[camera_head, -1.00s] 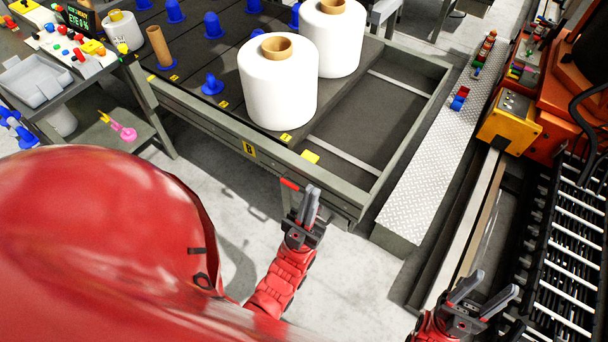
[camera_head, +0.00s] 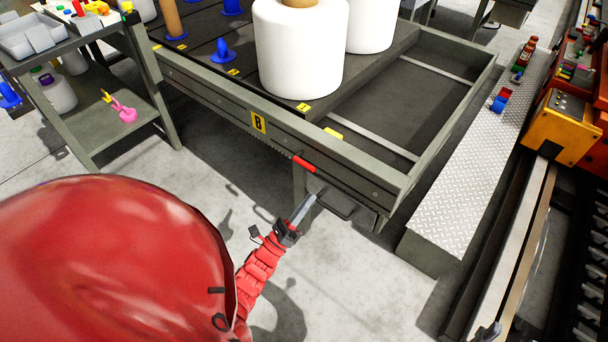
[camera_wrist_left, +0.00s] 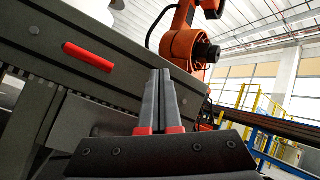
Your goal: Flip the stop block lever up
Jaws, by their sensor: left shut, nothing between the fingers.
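The red lever (camera_head: 304,164) is a short bar on the front side of the grey bobbin cart (camera_head: 370,183), right of the yellow "B" label. It slants slightly down to the right. In the left wrist view the red lever (camera_wrist_left: 88,57) lies along the cart's side, left of the fingers. My left gripper (camera_head: 312,199) is shut and empty, below and slightly right of the lever, apart from it. Its fingers also show in the left wrist view (camera_wrist_left: 160,74). Of my right gripper (camera_head: 488,332) only a fingertip shows at the bottom edge.
White yarn bobbins (camera_head: 300,50) stand on the cart. A dark loop handle (camera_head: 335,207) hangs under the cart edge near my left fingertips. A metal tread plate (camera_head: 455,190) lies to the right. A side table (camera_head: 110,128) stands at left. Floor is clear in front.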

